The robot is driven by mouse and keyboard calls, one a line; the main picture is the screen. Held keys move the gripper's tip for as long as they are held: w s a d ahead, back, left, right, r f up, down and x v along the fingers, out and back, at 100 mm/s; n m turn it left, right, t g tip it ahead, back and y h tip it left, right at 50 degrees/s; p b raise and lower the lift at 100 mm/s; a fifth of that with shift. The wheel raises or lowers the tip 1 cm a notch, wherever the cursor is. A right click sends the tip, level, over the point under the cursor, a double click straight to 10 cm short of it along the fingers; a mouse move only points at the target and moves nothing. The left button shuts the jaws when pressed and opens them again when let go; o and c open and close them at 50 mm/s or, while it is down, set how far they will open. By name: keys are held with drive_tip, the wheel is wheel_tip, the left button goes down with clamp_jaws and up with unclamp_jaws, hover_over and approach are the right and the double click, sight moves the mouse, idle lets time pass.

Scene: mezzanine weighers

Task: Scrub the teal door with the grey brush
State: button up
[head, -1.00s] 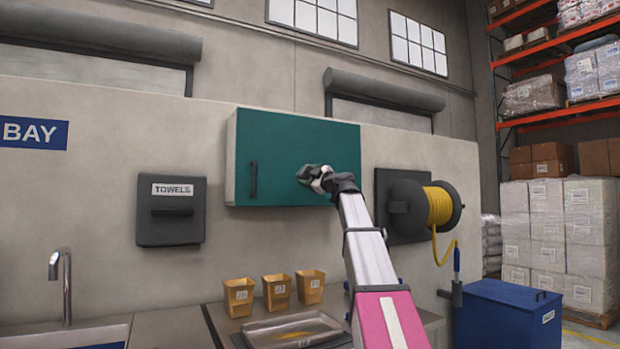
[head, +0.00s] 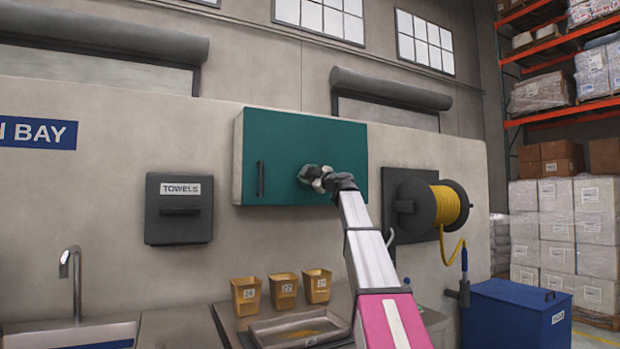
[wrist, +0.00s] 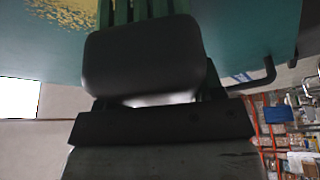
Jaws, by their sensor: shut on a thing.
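The teal door (head: 285,150) is the front of a pale wall cabinet and is shut, with a dark bar handle (head: 261,179) at its left. My gripper (head: 320,180) is at the door's lower right half and is shut on the grey brush (head: 306,174). In the wrist view the brush (wrist: 145,58) is a rounded dark grey block in front of the teal surface (wrist: 235,30), with dark strips beyond it. A speckled yellow patch (wrist: 65,10) shows on the door there; my gripper and the brush hide part of the door. I cannot tell whether the brush touches it.
A towel box (head: 180,209) hangs left of the cabinet and a yellow hose reel (head: 446,205) to the right. Below are several yellow cups (head: 284,291), a metal tray (head: 265,338) and a sink (head: 75,337). A blue bin (head: 520,315) stands at right.

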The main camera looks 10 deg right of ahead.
drive_tip(key=shift+w+a, duration=0.3)
drive_tip(key=shift+w, duration=0.65)
idle(0.4)
drive_tip(key=shift+d, duration=0.1)
drive_tip(key=shift+w+d, duration=0.25)
drive_tip(key=shift+d, duration=0.7)
drive_tip(key=shift+w+d, duration=0.25)
drive_tip(key=shift+d, duration=0.7)
drive_tip(key=w+d, duration=0.3)
drive_tip(key=d, duration=0.4)
drive_tip(key=shift+d, duration=0.2)
drive_tip(key=shift+s+a, duration=0.1)
drive_tip(key=shift+s, duration=0.05)
